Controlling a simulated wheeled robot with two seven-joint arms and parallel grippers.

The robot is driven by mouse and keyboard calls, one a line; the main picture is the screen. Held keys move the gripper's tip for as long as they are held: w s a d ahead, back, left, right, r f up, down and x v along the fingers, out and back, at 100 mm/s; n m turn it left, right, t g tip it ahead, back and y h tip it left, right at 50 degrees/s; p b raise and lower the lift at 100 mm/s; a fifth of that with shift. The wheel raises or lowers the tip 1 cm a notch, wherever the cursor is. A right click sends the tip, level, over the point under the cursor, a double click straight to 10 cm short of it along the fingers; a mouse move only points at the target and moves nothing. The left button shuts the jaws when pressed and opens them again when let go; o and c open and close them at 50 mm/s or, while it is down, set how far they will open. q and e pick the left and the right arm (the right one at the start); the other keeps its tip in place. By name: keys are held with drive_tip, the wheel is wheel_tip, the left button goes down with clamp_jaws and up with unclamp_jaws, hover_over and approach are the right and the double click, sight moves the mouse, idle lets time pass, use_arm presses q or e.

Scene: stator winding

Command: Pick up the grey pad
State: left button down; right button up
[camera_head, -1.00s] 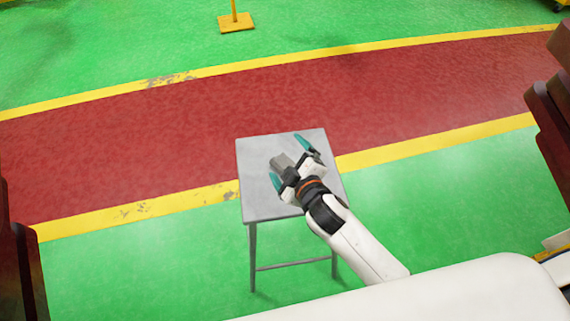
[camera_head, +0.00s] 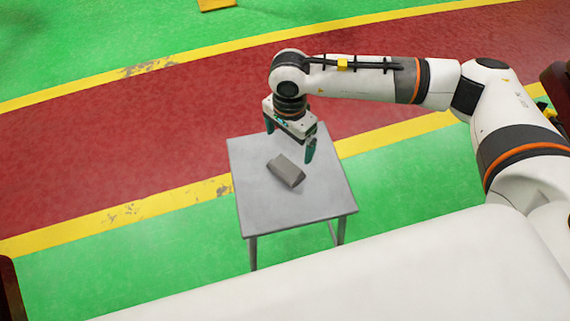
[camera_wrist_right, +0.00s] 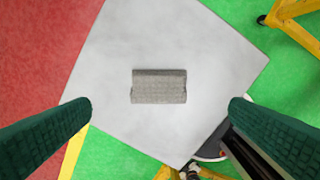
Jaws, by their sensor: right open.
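The grey pad (camera_head: 286,171) lies flat near the middle of a small grey table (camera_head: 265,212). In the right wrist view the pad (camera_wrist_right: 159,86) is centred between the fingers and ahead of them, with a lengthwise ridge on it. My right gripper (camera_head: 290,142) points down over the far part of the table, its green fingers wide apart and empty. In the right wrist view the gripper (camera_wrist_right: 160,108) has its fingers on either side of the pad, clear of it. My left gripper is not seen.
The table top holds nothing but the pad. Green floor, a red lane and yellow stripes surround the table. A yellow stand base (camera_head: 216,4) is at the top. Yellow frame parts (camera_wrist_right: 290,22) show in the right wrist view. Dark brown objects stand at the side edges.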

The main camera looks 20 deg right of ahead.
sight(287, 167)
drive_tip(key=f, duration=0.7)
drive_tip(key=f+p, duration=0.1)
drive_tip(key=f, duration=0.3)
drive_tip(key=shift+s+a, duration=0.1)
drive_tip(key=shift+a, duration=0.15)
drive_tip(key=c, duration=0.8)
wheel_tip(287, 167, up, 10)
